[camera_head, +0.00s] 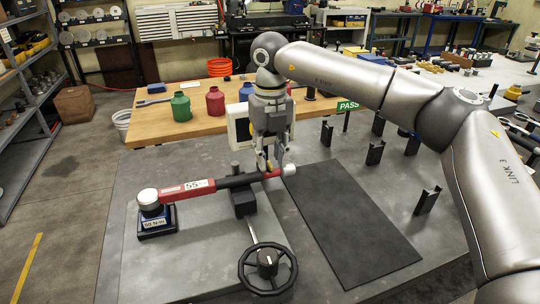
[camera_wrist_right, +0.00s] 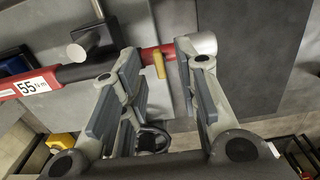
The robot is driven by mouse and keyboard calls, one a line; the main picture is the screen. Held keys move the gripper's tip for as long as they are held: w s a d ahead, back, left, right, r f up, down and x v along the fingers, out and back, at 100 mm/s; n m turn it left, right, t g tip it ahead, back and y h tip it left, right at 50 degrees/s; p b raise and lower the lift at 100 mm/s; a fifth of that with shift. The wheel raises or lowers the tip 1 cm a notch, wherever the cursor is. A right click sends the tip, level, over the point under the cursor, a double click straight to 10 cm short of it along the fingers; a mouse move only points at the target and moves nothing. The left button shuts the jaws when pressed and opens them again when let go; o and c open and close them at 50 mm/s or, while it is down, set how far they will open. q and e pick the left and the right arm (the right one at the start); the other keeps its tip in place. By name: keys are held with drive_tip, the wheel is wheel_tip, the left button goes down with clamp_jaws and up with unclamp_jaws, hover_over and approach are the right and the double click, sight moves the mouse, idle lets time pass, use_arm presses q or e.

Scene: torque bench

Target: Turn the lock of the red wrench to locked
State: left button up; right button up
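The red wrench (camera_head: 185,189) lies across the bench fixture, its head on the left on a block (camera_head: 157,222) marked 50 N·m. Its shaft crosses a dark support post (camera_head: 243,200). A label on it reads 55 N·m, also readable in the wrist view (camera_wrist_right: 30,86). A small yellow lock lever (camera_wrist_right: 159,65) sticks out of the red handle, beside the silver end cap (camera_wrist_right: 203,43). My right gripper (camera_head: 270,166) points down over the handle end. In the wrist view its fingers (camera_wrist_right: 160,78) are apart, with the lever between them; contact cannot be told. My left gripper is not in view.
A black handwheel (camera_head: 268,264) stands in front of the wrench. A dark mat (camera_head: 350,225) lies to the right, mostly bare, with several upright black holders (camera_head: 427,200) beyond it. A white-framed display (camera_head: 236,126) and coloured jars (camera_head: 215,101) stand behind.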

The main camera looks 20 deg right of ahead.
drive_tip(key=shift+f, duration=0.5)
clamp_jaws()
